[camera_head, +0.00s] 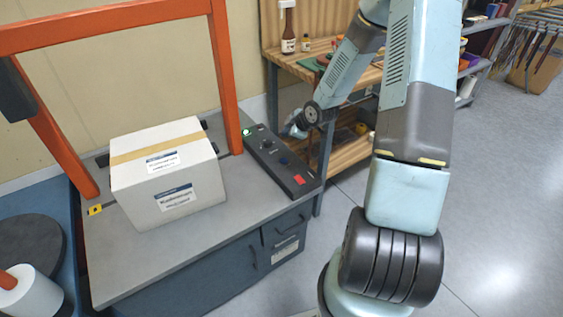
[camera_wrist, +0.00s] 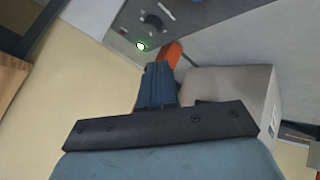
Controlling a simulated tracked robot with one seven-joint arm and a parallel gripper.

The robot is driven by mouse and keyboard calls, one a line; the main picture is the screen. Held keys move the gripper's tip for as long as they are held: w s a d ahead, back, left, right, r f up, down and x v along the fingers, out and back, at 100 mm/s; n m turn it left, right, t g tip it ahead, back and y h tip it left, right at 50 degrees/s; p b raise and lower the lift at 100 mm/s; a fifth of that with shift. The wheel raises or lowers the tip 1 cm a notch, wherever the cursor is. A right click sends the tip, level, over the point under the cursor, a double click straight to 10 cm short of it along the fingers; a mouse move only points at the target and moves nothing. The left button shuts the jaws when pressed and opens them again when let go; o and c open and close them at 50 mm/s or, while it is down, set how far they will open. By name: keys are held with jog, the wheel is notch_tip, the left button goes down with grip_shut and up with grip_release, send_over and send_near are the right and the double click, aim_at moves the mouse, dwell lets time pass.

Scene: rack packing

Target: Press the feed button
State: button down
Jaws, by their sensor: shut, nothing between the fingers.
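A dark control panel (camera_head: 280,164) lies on the right side of the grey bench top. No readable label shows which one is the feed button. In the wrist view the green-lit button (camera_wrist: 141,46) and part of the panel (camera_wrist: 184,22) show beyond the fingers. My gripper (camera_wrist: 158,68) is shut and empty. It also shows in the head view (camera_head: 294,130), right of the panel and apart from it.
A white taped carton (camera_head: 168,178) stands on the bench (camera_head: 215,232) left of the panel. An orange frame (camera_head: 226,85) arches over the carton, with one post near the green-lit button. A wooden shelf unit (camera_head: 283,57) with bottles stands behind. Open floor lies to the right.

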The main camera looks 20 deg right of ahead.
aim_at(285, 161)
jog(key=shift+w+a+f+y, duration=0.1)
jog(key=shift+a+f+y, duration=0.05)
jog(key=shift+f, duration=0.3)
jog(key=shift+w+a+f+y, duration=0.1)
jog(key=shift+a+f+y, duration=0.05)
jog(key=shift+f, duration=0.3)
jog(key=shift+f, duration=0.1)
jog(key=shift+f, duration=4.3)
jog(key=shift+f, duration=0.1)
jog(key=shift+w+f, duration=0.1)
jog(key=shift+f, duration=0.15)
